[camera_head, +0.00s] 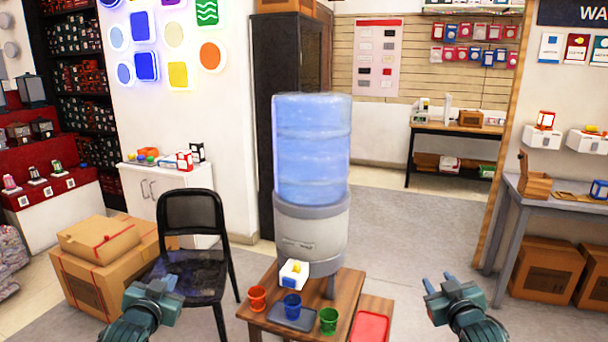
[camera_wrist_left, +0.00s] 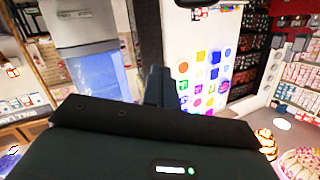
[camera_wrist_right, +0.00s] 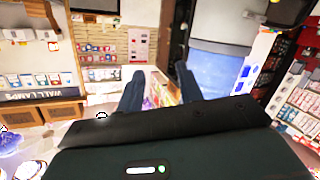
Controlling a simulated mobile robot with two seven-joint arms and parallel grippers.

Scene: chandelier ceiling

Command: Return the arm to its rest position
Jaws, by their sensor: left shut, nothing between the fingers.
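My left gripper (camera_head: 164,284) is at the lower left of the head view, in front of the black chair. It is shut and empty; its fingers (camera_wrist_left: 158,86) are together in the left wrist view. My right gripper (camera_head: 438,287) is at the lower right of the head view, over the grey floor. It is open and empty; its two fingers (camera_wrist_right: 160,88) stand apart in the right wrist view. Both grippers are apart from the small table and the things on it.
Between my grippers a wooden table (camera_head: 262,318) holds a red cup (camera_head: 257,298), a blue cup (camera_head: 292,306) on a tray, and a green cup (camera_head: 328,320). A water dispenser (camera_head: 312,190) stands behind. A black chair (camera_head: 192,225) and cardboard boxes (camera_head: 75,285) are left.

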